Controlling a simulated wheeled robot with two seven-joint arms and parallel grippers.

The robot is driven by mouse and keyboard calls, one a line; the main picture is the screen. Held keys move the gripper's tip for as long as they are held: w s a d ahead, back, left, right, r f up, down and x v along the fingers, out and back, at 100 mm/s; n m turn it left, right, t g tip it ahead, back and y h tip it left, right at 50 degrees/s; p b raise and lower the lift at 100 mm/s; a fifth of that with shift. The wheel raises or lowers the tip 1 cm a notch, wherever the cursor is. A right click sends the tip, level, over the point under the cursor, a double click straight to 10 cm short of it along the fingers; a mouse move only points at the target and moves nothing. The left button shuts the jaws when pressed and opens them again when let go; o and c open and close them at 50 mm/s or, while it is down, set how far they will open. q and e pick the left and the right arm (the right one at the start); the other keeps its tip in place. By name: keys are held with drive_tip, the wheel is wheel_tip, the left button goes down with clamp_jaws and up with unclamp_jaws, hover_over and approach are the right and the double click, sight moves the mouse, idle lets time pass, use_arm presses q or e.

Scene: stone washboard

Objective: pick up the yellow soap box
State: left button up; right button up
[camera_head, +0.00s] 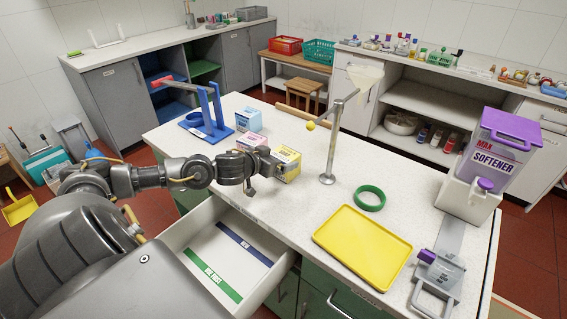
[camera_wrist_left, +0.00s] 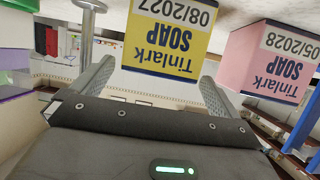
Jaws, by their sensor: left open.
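The yellow soap box (camera_head: 289,160) stands on the white speckled counter. It also shows in the left wrist view (camera_wrist_left: 170,35), upside down, with "Tinlark SOAP 08/2027" on its face. My left gripper (camera_head: 266,172) is beside the box, on its left side in the head view. In the wrist view its two fingers are apart, with the box ahead of the gap and nothing gripped. I cannot tell whether the fingertips reach past the box's near face. My right gripper is not in view.
A pink soap box (camera_head: 250,142) stands close by, also in the wrist view (camera_wrist_left: 272,62). A blue box (camera_head: 249,119), a metal stand (camera_head: 327,179), a green ring (camera_head: 369,198) and a yellow tray (camera_head: 363,247) are on the counter. An open drawer (camera_head: 222,262) lies below my left arm.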

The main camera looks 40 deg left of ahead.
sight(285, 153)
use_arm(q)
drive_tip(key=x, duration=0.4)
drive_tip(key=shift+f+p, duration=0.15)
drive_tip(key=shift+p, duration=0.2)
drive_tip(key=c, duration=1.2)
drive_tip(key=shift+r, duration=0.6)
drive_tip(key=s+a+r+b, duration=0.3)
drive_tip(key=s+r, duration=0.9)
drive_tip(key=s, duration=0.1)
drive_tip(key=shift+s, duration=0.3)
drive_tip(key=shift+a, duration=0.15)
